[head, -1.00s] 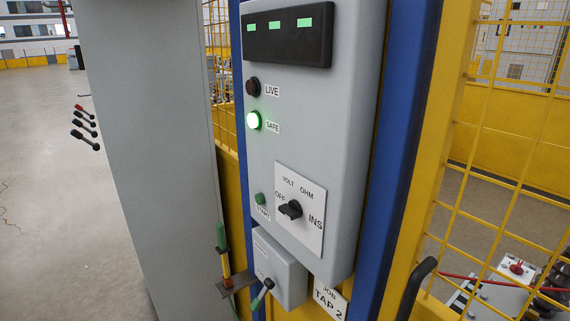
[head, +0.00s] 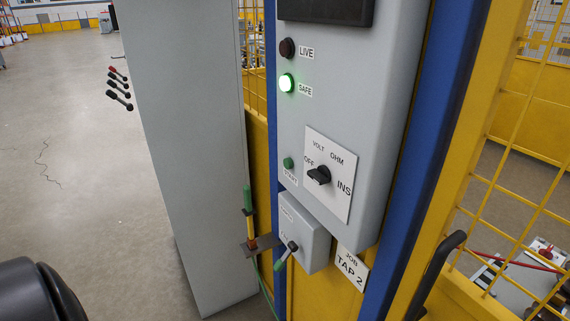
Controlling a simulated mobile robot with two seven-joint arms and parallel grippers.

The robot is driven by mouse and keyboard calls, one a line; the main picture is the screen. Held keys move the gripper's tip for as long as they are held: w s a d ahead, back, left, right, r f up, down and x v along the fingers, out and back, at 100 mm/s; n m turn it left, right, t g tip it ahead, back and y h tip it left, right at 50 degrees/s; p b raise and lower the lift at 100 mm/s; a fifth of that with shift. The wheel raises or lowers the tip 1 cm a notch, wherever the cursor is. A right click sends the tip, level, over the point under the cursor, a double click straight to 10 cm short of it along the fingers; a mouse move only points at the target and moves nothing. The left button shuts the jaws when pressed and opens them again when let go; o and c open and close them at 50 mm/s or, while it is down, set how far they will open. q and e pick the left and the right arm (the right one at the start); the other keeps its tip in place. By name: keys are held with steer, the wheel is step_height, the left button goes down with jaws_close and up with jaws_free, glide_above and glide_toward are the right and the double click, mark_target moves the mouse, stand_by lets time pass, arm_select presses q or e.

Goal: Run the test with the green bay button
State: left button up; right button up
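A grey test panel (head: 400,130) hangs on a blue post. Its small green button (head: 288,163), labelled START, sits low on the left side. Right of it is a black selector knob (head: 319,175) on a white plate marked OFF, VOLT, OHM and INS; its handle lies near OFF. The SAFE lamp (head: 287,83) glows green and the LIVE lamp (head: 287,48) is dark. The dark display (head: 325,8) is cut off by the top edge. Neither gripper shows; a black rounded part of my own body is at lower left.
Below the panel is a small grey box (head: 305,238) with a lever. A green-handled probe (head: 248,200) stands in a bracket beside it. A JOB TAP 2 sign (head: 350,268) is to the right. A tall grey cabinet (head: 185,130) stands left; yellow mesh fencing is at right.

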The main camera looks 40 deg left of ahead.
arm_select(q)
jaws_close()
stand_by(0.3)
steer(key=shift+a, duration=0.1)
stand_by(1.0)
